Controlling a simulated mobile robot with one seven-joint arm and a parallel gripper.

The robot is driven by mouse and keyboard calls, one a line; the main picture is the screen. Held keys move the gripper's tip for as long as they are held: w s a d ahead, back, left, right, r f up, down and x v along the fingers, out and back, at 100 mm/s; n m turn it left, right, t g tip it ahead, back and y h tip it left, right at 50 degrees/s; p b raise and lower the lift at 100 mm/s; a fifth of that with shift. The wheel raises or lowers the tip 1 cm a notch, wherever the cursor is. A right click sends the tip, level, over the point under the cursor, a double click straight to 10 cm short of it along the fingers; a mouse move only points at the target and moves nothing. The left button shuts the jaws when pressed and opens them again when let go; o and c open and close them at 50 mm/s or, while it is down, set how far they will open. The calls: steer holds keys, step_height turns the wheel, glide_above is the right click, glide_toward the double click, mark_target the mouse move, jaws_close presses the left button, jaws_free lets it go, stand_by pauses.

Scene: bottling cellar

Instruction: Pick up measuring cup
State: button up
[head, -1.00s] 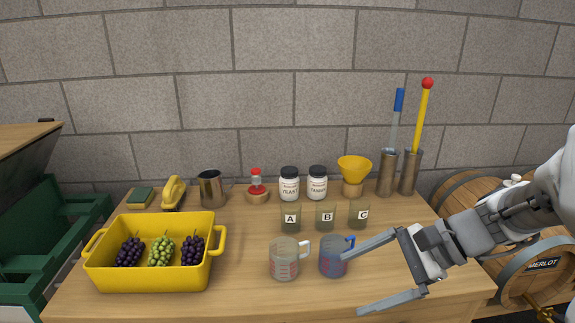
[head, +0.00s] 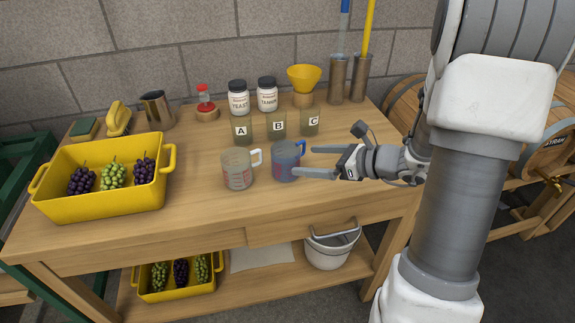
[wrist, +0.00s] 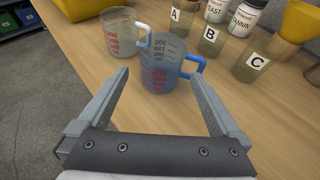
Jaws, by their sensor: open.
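Two measuring cups stand upright on the wooden table (head: 200,213). One is clear with a white handle (head: 237,170); the other is blue-tinted with a blue handle (head: 286,163), just to its right. My gripper (head: 306,162) is open and empty, at the right side of the blue cup with its fingers pointing at it. In the wrist view the blue cup (wrist: 166,68) is ahead, between the lines of my open fingers (wrist: 164,95). The clear cup (wrist: 120,35) is farther off to the left there.
Beakers A (head: 243,132), B (head: 277,125) and C (head: 310,121) stand behind the cups. A yellow crate (head: 100,207) of grapes is at left. Jars, a yellow funnel (head: 304,77) and metal cylinders line the back. The table in front of the cups is clear.

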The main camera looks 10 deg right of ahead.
mark_target(286, 160)
steer(key=x, duration=0.3)
steer(key=b+x, duration=0.1)
steer(key=x, duration=0.3)
steer(key=shift+w+a+f+b, duration=0.1)
steer(key=shift+w+f+b, duration=0.2)
steer(key=shift+b, duration=0.1)
steer(key=shift+w+a, duration=0.2)
steer(key=c, duration=1.1)
steer(key=shift+r, duration=0.1)
